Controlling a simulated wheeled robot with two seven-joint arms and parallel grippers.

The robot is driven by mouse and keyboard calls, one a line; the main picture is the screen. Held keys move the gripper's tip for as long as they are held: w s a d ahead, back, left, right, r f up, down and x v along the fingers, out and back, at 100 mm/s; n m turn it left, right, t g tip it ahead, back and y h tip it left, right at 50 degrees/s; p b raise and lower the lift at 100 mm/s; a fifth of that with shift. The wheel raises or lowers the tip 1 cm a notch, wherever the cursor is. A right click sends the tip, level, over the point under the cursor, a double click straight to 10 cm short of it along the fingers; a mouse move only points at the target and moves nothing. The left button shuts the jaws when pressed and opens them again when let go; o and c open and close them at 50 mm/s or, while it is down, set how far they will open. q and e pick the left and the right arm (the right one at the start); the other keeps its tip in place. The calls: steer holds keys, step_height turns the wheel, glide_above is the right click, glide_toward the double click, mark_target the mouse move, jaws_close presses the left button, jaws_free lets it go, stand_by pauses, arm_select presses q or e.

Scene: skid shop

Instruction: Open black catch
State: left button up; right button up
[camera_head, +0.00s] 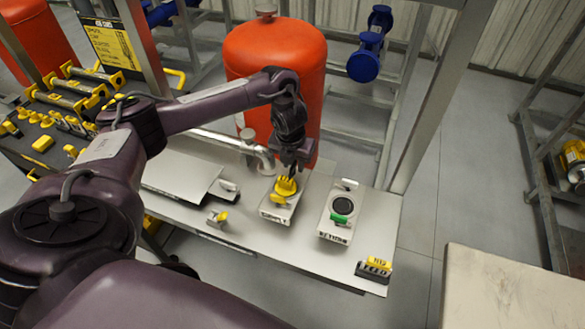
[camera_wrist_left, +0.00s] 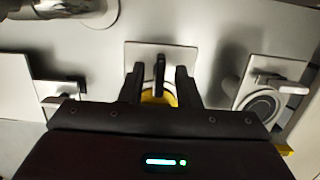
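My left gripper (camera_head: 293,160) points down over the middle plate (camera_head: 270,211) on the pale bench. In the left wrist view its two fingers (camera_wrist_left: 160,85) stand apart, so it is open. A narrow upright black piece, which looks like the black catch (camera_wrist_left: 160,72), shows between the fingers with a gap on each side. A yellow round part (camera_head: 286,187) sits below the gripper on the same plate and is partly hidden by the fingers in the wrist view. In the head view the gripper hides the black catch. My right gripper is not in view.
A plate with a black ring and green lever (camera_head: 341,219) stands to the right. A small yellow-handled part (camera_head: 218,217) and a light panel (camera_head: 180,172) lie left. A large red tank (camera_head: 275,65) and metal pipe (camera_head: 225,140) are close behind. The bench's front right is mostly clear.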

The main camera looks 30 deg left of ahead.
arm_select(q)
jaws_close()
steer(key=shift+f+m+b, duration=0.15)
steer(key=shift+m+b, duration=0.35)
steer(key=shift+b, duration=0.1)
steer(key=shift+m+b, duration=0.75)
steer(key=shift+m, duration=0.55)
steer(key=shift+h, duration=0.3)
